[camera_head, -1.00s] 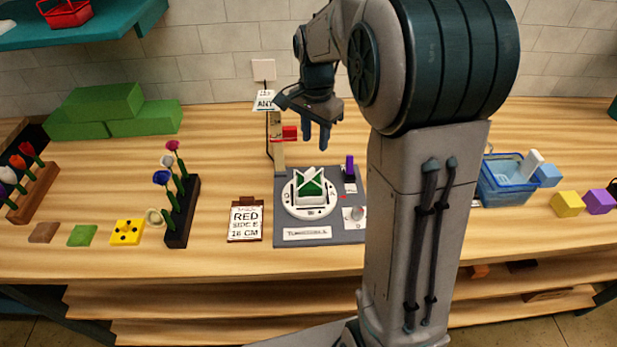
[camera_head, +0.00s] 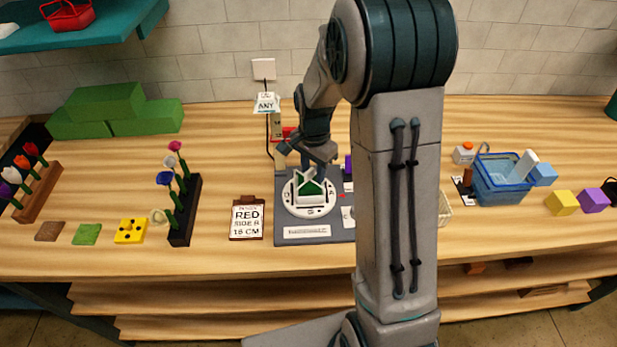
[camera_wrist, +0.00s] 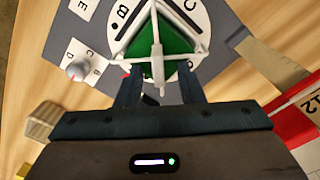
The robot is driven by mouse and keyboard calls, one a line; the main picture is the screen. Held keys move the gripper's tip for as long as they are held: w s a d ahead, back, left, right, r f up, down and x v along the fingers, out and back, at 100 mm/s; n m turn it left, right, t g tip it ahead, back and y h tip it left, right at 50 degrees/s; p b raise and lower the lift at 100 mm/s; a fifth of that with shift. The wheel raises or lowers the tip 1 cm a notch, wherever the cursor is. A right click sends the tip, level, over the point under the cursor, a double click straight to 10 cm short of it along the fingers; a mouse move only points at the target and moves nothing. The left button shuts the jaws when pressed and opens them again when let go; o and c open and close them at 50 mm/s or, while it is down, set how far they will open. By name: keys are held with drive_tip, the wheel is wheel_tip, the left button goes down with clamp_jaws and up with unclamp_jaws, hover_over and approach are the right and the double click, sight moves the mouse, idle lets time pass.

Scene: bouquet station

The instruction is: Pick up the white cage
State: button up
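The white cage (camera_head: 311,178) stands over a green block (camera_head: 312,187) on a round white dial (camera_head: 292,203) with letters, on a grey board (camera_head: 285,238). In the wrist view, the cage (camera_wrist: 157,50) shows as white bars meeting over the green block (camera_wrist: 180,47). My gripper (camera_head: 313,168) is just above and behind the cage in the head view. In the wrist view my gripper (camera_wrist: 158,82) is open, its two dark fingers apart at the near side of the cage. I cannot tell whether they touch it.
A purple item (camera_head: 348,163) stands close right of my gripper, partly hidden by my arm. A red item (camera_wrist: 290,125) lies at the right of the wrist view. A clipboard card (camera_head: 247,218) lies left of the board. A flower rack (camera_head: 184,212) stands further left; a blue basket (camera_head: 503,182) is right.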

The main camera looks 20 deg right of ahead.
clamp_jaws()
drive_tip(key=shift+r, duration=0.1)
